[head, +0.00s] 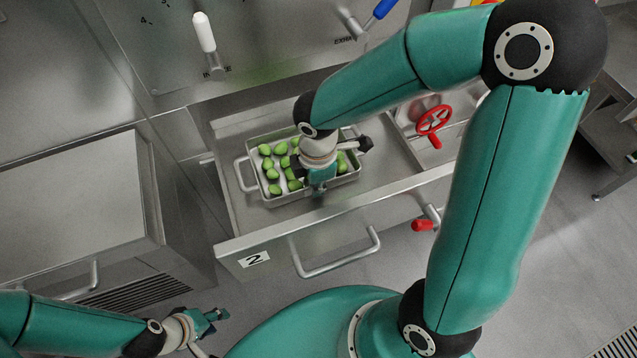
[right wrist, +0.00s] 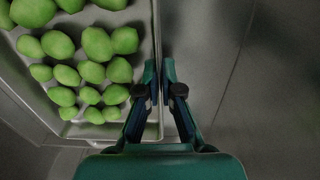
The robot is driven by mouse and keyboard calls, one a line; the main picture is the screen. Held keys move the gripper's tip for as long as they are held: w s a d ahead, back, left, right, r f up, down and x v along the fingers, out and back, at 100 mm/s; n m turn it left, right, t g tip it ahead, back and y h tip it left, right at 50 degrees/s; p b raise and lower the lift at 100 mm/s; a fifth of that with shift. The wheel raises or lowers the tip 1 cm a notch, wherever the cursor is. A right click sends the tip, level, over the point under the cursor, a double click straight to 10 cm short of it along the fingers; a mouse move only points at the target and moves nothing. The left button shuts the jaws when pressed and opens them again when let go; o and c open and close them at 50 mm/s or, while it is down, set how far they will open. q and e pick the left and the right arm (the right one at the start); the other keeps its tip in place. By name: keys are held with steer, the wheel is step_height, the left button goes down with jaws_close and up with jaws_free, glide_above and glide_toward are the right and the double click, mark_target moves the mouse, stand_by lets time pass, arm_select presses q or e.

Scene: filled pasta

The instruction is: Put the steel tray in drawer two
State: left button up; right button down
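The steel tray (head: 276,200) holds several green filled pasta pieces. In the head view it lies within the outline of the pulled-out drawer two (head: 228,253), towards its left; whether it rests on the drawer floor or hangs just above it I cannot tell. My right gripper (head: 319,188) points down at the tray's front side. In the right wrist view its fingers (right wrist: 160,78) are closed in on either side of the tray wall (right wrist: 157,35), pinching it. My left gripper (head: 214,318) is low at the left, away from the drawer, its fingers too small to judge.
A red handwheel (head: 434,120) stands right of the tray. A red-handled lever (head: 423,225) sticks out at the drawer's right. A steel cabinet (head: 80,200) stands at the left. White (head: 204,32) and blue (head: 384,9) levers are on the panel behind.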

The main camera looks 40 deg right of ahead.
steer(key=shift+f, duration=0.2)
steer(key=c, duration=1.8)
jaws_free()
steer(key=shift+f, duration=0.15)
steer(key=o, duration=0.5)
steer(key=shift+r, duration=0.2)
steer(key=shift+r, duration=0.25)
steer(key=r, duration=0.5)
steer(key=r+p, duration=0.1)
steer(key=r, duration=0.5)
steer(key=shift+s+r+p, duration=0.2)
steer(key=shift+r+p, duration=0.1)
